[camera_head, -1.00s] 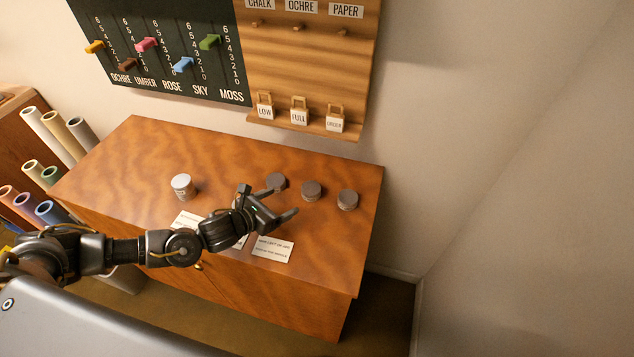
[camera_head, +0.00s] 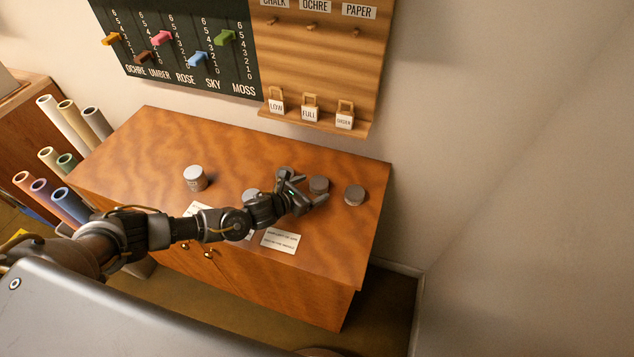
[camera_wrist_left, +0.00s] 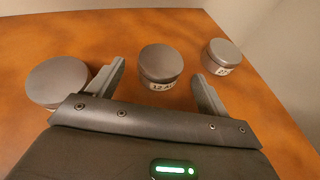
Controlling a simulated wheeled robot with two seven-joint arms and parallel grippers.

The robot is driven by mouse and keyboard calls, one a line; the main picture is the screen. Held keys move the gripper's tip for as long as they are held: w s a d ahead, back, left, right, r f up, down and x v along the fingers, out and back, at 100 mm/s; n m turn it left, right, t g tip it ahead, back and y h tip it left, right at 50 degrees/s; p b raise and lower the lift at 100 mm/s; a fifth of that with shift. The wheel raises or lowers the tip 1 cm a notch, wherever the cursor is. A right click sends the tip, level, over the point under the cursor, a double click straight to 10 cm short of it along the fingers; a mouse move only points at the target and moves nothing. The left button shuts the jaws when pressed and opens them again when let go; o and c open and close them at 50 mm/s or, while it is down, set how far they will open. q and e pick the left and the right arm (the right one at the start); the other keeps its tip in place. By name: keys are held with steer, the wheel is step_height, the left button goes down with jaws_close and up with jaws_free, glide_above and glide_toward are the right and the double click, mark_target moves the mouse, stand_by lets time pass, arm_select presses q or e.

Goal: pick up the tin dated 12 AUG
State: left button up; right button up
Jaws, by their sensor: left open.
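The tin dated 12 AUG (camera_wrist_left: 160,62) is a round grey tin with a pale label in the left wrist view; "12 A" can be read, the rest is unclear. In the head view it appears to be the middle tin (camera_head: 319,184) of the row at the back right. My left gripper (camera_head: 313,190) is open, low over the table, with its fingers pointing at this tin. In the left wrist view the tin shows between the two fingertips (camera_wrist_left: 158,72), just ahead of them; contact cannot be told. My right gripper is not in view.
Another tin (camera_wrist_left: 222,55) stands right of it, and one (camera_wrist_left: 57,80) stands left, close to the left finger. A paler can (camera_head: 195,178) stands further left on the wooden table (camera_head: 150,145). A printed card (camera_head: 281,240) lies near the front edge. A grey round thing (camera_head: 252,194) is partly behind my arm.

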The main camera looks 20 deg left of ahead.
arm_select(q)
steer(key=shift+x, duration=1.3)
steer(key=c, duration=1.1)
steer(key=shift+r, duration=0.1)
steer(key=shift+r, duration=0.45)
steer(key=s+a+r+b, duration=0.5)
steer(key=s+a+r, duration=0.4)
steer(key=r, duration=0.3)
steer(key=shift+s+a, duration=0.4)
steer(key=shift+a, duration=0.15)
